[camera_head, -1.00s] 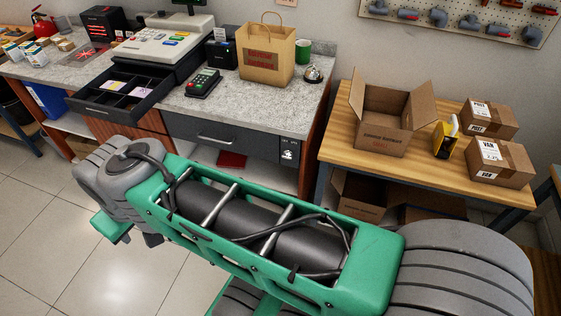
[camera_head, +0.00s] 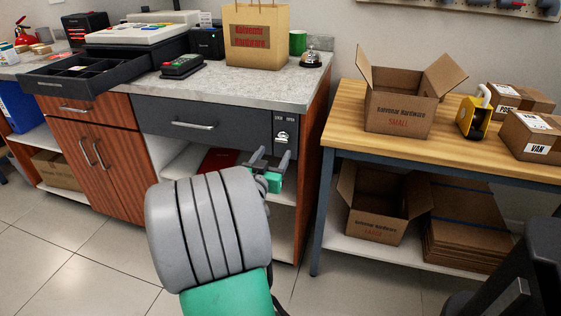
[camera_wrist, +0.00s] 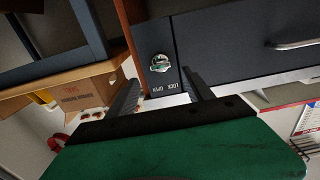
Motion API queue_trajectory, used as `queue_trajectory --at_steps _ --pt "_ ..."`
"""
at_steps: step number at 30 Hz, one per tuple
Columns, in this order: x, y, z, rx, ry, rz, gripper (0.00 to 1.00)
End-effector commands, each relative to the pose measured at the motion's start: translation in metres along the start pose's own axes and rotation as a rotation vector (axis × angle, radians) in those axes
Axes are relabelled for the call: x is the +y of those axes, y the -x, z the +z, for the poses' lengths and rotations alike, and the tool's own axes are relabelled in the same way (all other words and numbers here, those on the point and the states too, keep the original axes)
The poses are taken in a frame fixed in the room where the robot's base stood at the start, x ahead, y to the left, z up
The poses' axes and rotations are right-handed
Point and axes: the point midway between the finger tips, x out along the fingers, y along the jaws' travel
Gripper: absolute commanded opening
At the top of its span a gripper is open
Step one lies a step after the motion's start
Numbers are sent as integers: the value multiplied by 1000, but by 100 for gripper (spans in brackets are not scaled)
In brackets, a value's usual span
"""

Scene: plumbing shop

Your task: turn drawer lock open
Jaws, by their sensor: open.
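The drawer lock (camera_head: 282,137) is a silvery knob on a dark plate at the right end of the closed grey drawer (camera_head: 160,116). In the wrist view the lock (camera_wrist: 160,63) shows turned in the picture, with LOCK and OPEN printed beside it. Its exact setting is too small to tell. My gripper (camera_head: 270,161) is open and empty, just below the lock in the head view. In the wrist view the lock lies beyond and between the two dark fingertips of my gripper (camera_wrist: 160,80), apart from them.
The counter (camera_head: 220,82) above bears a paper bag (camera_head: 256,50), a card terminal (camera_head: 182,66) and a bell (camera_head: 312,58). An open cash drawer (camera_head: 40,92) juts out at left. A wooden table (camera_head: 345,128) with cardboard boxes stands close at right. The floor in front is clear.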

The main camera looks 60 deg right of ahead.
Motion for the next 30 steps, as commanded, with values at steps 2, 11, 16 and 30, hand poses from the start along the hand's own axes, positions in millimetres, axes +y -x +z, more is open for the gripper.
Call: queue_trajectory --at_steps 2,11,16,30 --pt "1 -10 -4 5 -1 3 60" --pt "1 -64 -4 3 -1 2 60" --pt "0 -75 -4 2 0 -1 60" --pt "-1 -75 -4 2 0 -2 37"
